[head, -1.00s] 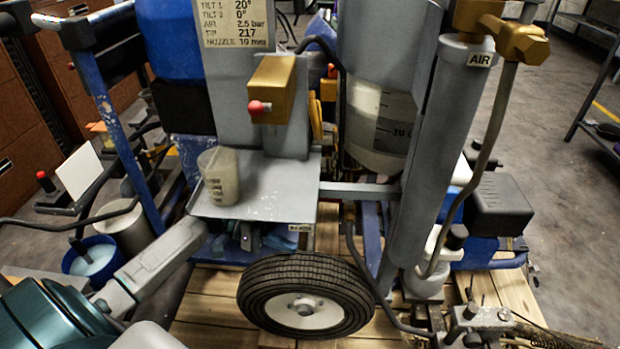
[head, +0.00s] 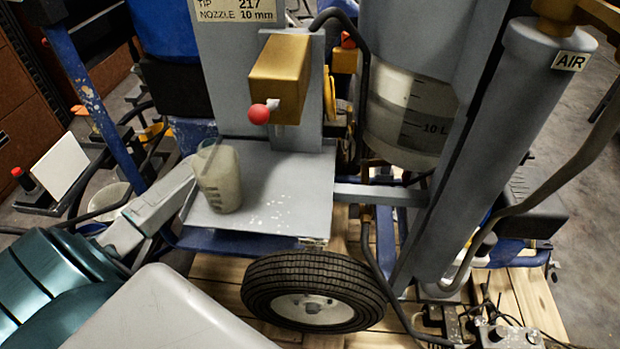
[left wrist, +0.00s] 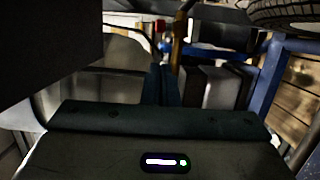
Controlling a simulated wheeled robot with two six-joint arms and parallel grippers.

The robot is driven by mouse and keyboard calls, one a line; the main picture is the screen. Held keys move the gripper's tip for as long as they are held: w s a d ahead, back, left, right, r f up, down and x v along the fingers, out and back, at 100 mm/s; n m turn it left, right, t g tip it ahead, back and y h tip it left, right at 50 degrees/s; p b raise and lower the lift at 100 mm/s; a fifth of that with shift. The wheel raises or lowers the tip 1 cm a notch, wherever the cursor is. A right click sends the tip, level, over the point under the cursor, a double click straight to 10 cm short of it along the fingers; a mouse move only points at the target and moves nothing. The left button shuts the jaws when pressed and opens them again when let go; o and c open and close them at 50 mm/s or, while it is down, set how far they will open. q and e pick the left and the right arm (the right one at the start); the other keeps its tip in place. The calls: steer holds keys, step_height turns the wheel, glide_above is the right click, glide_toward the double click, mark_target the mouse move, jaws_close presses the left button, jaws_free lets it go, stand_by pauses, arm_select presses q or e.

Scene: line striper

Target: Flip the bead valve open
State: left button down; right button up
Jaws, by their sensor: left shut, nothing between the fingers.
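A brass block with a red ball knob (head: 259,114) is fixed to the grey upright plate above a grey shelf (head: 275,200). I cannot tell for sure whether it is the bead valve. My left arm comes in from the left and meets the shelf's left edge; its gripper is hidden there in the head view. In the left wrist view my left gripper (left wrist: 163,70) has its dark fingers together, with nothing between them. A brown rod (left wrist: 179,42) and a small red part (left wrist: 160,25) show beyond the fingertips. My right gripper is in neither view.
A cup (head: 219,180) stands on the shelf's left side. A black tyre (head: 312,290) is below the shelf. A grey cylinder marked AIR (head: 500,140) and a hose stand at the right. A blue frame bar (left wrist: 268,75) is at the right in the left wrist view.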

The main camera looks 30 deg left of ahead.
arm_select(q)
steer(key=x, duration=0.9)
steer(key=shift+d+p, duration=0.3)
steer(key=shift+p, duration=0.05)
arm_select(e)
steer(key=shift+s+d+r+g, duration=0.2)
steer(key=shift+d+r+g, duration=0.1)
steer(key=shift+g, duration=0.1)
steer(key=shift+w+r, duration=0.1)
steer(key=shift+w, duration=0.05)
